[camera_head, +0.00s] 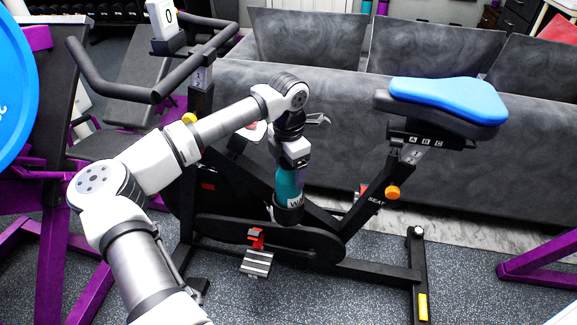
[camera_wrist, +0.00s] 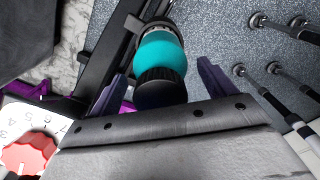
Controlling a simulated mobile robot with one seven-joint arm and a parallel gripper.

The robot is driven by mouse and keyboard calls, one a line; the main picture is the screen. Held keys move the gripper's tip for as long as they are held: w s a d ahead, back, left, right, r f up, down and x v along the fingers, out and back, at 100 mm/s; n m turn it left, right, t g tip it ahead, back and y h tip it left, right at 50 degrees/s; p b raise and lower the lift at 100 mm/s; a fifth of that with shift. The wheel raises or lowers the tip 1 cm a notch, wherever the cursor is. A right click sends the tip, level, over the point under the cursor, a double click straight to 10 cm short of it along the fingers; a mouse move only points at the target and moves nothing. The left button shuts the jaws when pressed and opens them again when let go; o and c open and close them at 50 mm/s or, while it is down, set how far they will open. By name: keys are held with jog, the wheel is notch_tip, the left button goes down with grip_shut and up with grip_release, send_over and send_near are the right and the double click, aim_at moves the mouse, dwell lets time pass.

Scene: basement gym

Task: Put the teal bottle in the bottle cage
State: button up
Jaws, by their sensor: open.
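The teal bottle (camera_head: 288,188) stands roughly upright in the bottle cage (camera_head: 288,215), a black cup-like holder on the exercise bike's frame. Its lower end is hidden inside the cage. White lettering shows just above the rim. My gripper (camera_head: 292,163) is directly above the bottle, pointing down, and hides its top. In the wrist view, the bottle (camera_wrist: 160,52) with its black cap (camera_wrist: 160,88) lies between my two dark fingers. The fingers are open, with a visible gap on each side of the bottle.
The bike's handlebars (camera_head: 150,90) rise at the left and its blue seat (camera_head: 448,95) at the right. A grey sofa (camera_head: 330,115) stands behind. A red knob (camera_wrist: 28,153) shows at lower left in the wrist view. Purple frames (camera_head: 545,262) stand at both sides.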

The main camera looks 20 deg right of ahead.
jog(key=shift+r, duration=0.1)
notch_tip(320, 180, up, 12)
jog(key=shift+p, duration=0.4)
